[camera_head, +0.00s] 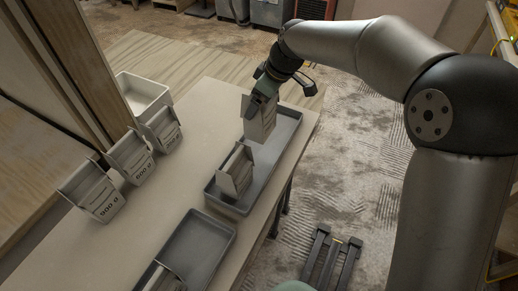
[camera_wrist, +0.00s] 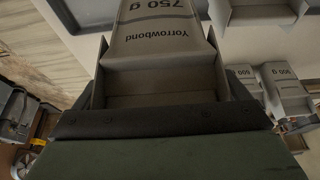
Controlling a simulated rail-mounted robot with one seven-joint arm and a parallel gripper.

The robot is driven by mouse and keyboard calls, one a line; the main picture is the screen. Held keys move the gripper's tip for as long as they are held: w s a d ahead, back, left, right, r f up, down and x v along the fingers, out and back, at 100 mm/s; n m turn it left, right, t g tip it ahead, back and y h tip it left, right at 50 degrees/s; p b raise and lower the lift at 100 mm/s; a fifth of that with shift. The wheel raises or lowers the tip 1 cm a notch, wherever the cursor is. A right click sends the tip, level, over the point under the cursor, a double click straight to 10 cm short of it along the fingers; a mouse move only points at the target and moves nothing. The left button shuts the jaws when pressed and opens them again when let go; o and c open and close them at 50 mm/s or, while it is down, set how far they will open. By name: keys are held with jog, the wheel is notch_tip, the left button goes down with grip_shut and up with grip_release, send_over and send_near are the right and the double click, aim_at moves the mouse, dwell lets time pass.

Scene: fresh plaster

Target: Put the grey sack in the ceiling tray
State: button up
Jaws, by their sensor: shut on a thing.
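My gripper (camera_head: 264,96) is shut on a grey sack (camera_head: 261,124), at the far part of a long grey tray (camera_head: 292,128). In the wrist view the held sack (camera_wrist: 158,38) reads "750 g" and "Yorrowbond" and sits against a grey angled holder (camera_wrist: 160,82). I cannot tell whether its underside touches the tray. Another sack in a holder (camera_head: 236,172) stands in the near part of the same tray. A second grey tray (camera_head: 222,232) lies nearer, with a further sack (camera_head: 163,279) partly cut off by the frame. No label shows which is the ceiling tray.
Several sacks in holders stand in a row at the table's left, including one marked "900 g" (camera_head: 97,194). A white bin (camera_head: 142,94) stands behind them beside a wooden post (camera_head: 75,65). The middle of the table (camera_head: 180,175) is clear.

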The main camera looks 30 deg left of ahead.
jog(key=f, duration=0.3)
jog(key=f+p, duration=0.1)
jog(key=f, duration=0.1)
jog(key=shift+s+a+f, duration=0.25)
jog(key=shift+s+a, duration=0.05)
jog(key=shift+f, duration=2.25)
jog(key=o, duration=1.3)
jog(key=shift+f, duration=0.1)
